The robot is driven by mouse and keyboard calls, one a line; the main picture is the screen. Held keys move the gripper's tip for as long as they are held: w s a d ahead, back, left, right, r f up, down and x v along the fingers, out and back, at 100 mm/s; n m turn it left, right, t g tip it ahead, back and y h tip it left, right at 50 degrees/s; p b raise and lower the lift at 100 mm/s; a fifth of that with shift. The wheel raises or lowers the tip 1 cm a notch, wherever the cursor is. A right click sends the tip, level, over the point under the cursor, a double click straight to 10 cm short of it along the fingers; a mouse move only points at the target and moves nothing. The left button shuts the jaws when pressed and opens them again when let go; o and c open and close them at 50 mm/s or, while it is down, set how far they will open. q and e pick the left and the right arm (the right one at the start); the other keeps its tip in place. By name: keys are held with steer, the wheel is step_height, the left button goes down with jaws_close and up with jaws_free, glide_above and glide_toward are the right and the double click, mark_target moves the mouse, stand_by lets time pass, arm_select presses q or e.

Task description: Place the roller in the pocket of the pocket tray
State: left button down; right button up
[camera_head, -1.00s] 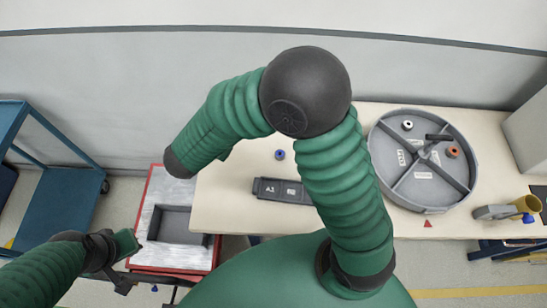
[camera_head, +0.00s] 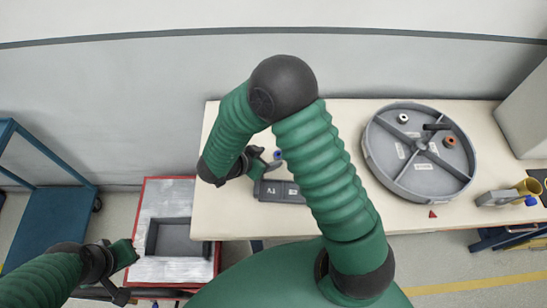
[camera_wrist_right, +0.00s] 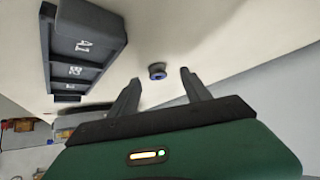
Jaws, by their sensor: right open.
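My right gripper (camera_head: 268,161) is open and empty beside the roller. In the wrist view the roller appears between its fingertips (camera_wrist_right: 160,78), seemingly still beyond them. My left gripper (camera_head: 125,273) is at lower left, away from both; its jaw opening is unclear.
A round grey divided drum (camera_head: 410,187) with white, black and orange pieces stands at right on the table. A grey bin (camera_head: 170,237) sits on a red-edged stand at left. A yellow cup (camera_head: 527,187) is at far right. A blue cart (camera_head: 45,215) stands far left.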

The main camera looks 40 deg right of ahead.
mark_target(278, 156)
steer(key=d, duration=0.1)
steer(key=d+f, duration=0.1)
steer(key=d, duration=0.1)
steer(key=d+f, duration=0.1)
steer(key=shift+w+d+f, duration=0.2)
steer(key=shift+f, duration=0.05)
steer(key=shift+s, duration=0.1)
steer(key=shift+a, duration=0.45)
steer(key=c, duration=0.8)
jaws_close()
arm_select(q)
steer(key=shift+d, duration=1)
arm_select(e)
steer(key=shift+d, duration=0.1)
steer(key=shift+r, duration=0.1)
